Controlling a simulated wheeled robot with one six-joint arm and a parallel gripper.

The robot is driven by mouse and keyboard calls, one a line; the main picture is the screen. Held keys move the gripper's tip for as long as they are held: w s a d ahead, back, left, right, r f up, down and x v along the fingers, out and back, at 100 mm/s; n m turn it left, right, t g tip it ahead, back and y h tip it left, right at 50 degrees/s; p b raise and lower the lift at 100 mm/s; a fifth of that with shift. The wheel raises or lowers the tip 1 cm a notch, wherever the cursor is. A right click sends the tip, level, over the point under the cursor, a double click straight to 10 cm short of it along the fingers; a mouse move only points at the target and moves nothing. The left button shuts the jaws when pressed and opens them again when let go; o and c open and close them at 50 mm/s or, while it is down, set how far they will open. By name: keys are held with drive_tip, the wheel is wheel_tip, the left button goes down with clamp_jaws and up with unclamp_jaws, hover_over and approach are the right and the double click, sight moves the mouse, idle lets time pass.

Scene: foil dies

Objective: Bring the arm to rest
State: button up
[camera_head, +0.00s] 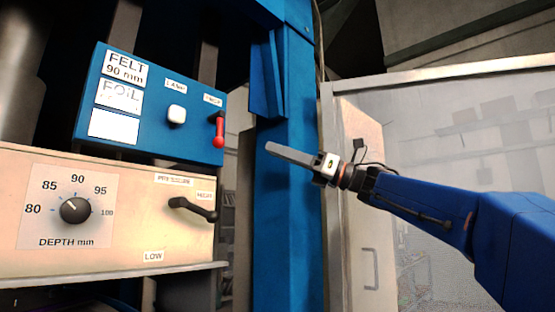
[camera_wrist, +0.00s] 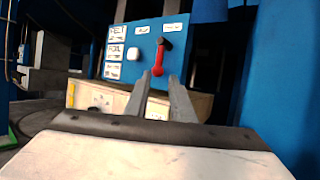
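My gripper (camera_head: 270,149) is in the air to the right of the blue control panel (camera_head: 150,143) and touches nothing in the head view. Its fingers overlap there. In the wrist view, my gripper (camera_wrist: 160,78) has its two grey fingers apart with nothing between them. The red-handled lever (camera_head: 219,130) on the panel hangs straight down. In the wrist view, the red lever (camera_wrist: 158,58) shows just beyond the fingertips, but I cannot tell the distance. My blue arm reaches in from the right.
Below the panel, a beige box carries a depth dial (camera_head: 75,210) and a black pressure lever (camera_head: 195,209) pointing right and slightly down. A white button (camera_head: 176,114) is on the panel. A blue column (camera_head: 285,220) stands behind my gripper. A pale framed door (camera_head: 440,110) is at right.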

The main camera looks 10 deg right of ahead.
drive_tip(key=w+d+f+m+t+h, duration=0.2)
drive_tip(key=d+f+m+t+h, duration=0.4)
drive_tip(key=m, duration=0.6)
drive_tip(key=w+d+f+m+t+h, duration=0.15)
drive_tip(key=d+m+t+h, duration=0.25)
drive_tip(key=m+t+h, duration=0.6)
drive_tip(key=s+d+f+m+g+h, duration=0.2)
drive_tip(key=d+f+m+g+h, duration=0.15)
drive_tip(key=f+m, duration=0.65)
drive_tip(key=s+d+f+m+g+h, duration=0.3)
drive_tip(key=f+m, duration=0.4)
drive_tip(key=f, duration=0.6)
drive_tip(key=s+a+f+m+g, duration=0.1)
drive_tip(key=s+f+m+g, duration=0.2)
drive_tip(key=s+f, duration=0.5)
drive_tip(key=s+a+f+m+g+y, duration=0.1)
drive_tip(key=s+f+m+g, duration=0.3)
drive_tip(key=f, duration=1.3)
drive_tip(key=s+a+f+m+g, duration=0.1)
drive_tip(key=s+f+m+g, duration=0.2)
drive_tip(key=s+f, duration=1)
drive_tip(key=g, duration=0.3)
drive_tip(key=shift+a+m, duration=0.15)
drive_tip(key=shift+m, duration=0.25)
